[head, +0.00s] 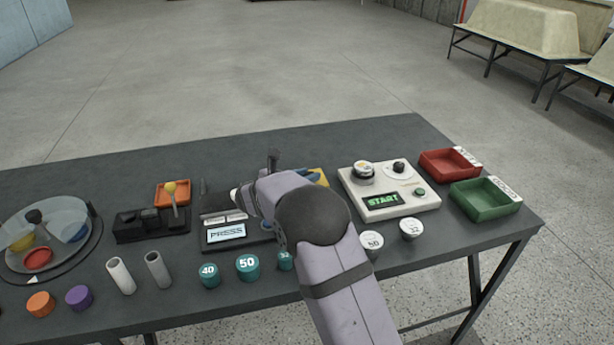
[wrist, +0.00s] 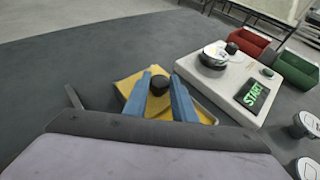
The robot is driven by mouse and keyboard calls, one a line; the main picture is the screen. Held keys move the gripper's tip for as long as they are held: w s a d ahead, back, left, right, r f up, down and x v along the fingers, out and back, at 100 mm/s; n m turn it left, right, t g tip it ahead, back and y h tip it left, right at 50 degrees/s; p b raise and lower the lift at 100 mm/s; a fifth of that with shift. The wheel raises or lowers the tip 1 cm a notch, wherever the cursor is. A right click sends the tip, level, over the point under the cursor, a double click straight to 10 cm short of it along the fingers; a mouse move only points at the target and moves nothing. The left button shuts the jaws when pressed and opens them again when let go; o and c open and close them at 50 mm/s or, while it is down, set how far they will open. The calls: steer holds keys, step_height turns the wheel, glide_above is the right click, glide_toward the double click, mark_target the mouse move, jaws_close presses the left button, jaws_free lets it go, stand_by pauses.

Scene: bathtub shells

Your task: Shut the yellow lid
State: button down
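The yellow lid (wrist: 128,86) shows in the wrist view under my gripper, with a round black knob (wrist: 159,84) on top. The two blue fingers of my gripper (wrist: 161,90) point down at it, apart, one on each side of the knob. I cannot tell whether they touch the knob or leave a small gap. A pale edge shows beside the lid's right side; how the lid sits on what is below is hidden by the fingers and wrist. In the head view my arm covers most of the lid, and only a yellow corner (head: 320,178) shows.
A white START box (head: 388,204) stands right of the lid, with red (head: 450,163) and green (head: 484,198) trays beyond. A PRESS panel (head: 226,233) and several teal pieces lie nearer. The table behind is clear.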

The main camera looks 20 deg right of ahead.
steer(key=s+b, duration=0.3)
steer(key=s, duration=0.4)
steer(key=shift+s, duration=0.25)
steer(key=shift+s+f, duration=0.1)
steer(key=c, duration=1.6)
jaws_free()
steer(key=shift+c, duration=0.2)
steer(key=shift+o, duration=0.9)
steer(key=shift+s, duration=0.15)
steer(key=v, duration=0.7)
